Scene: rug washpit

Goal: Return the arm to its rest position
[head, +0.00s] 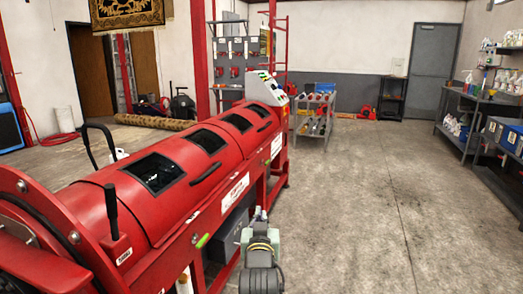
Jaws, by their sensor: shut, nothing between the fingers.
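The large red rug-washing machine (150,190), a long drum with several dark windows, fills the left and lower left.
Concrete floor (350,200) is open to the right. A bottle rack (315,115) stands beyond the machine; shelves (480,98) line the right wall. A rolled rug (155,121) lies behind.

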